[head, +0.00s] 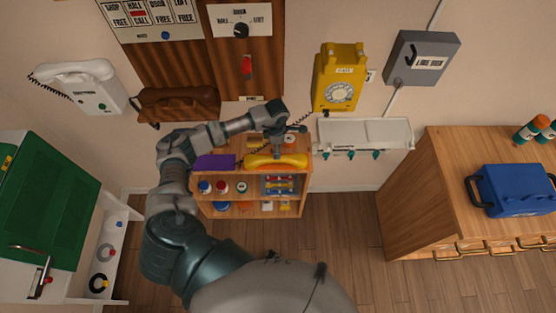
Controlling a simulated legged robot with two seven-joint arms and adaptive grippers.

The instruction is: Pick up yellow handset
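The yellow handset (293,160) lies on the top of a small wooden shelf unit (252,208), under the wall. The yellow dial phone (341,77) hangs on the wall above and to the right of it. My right gripper is not in view.
A purple box (214,162) sits left of the handset. A white wall rack (365,134) is close on the right. White (82,86) and brown (178,103) phones hang on the left. A wooden cabinet (420,190) bears a blue case (515,188); the floor between is clear.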

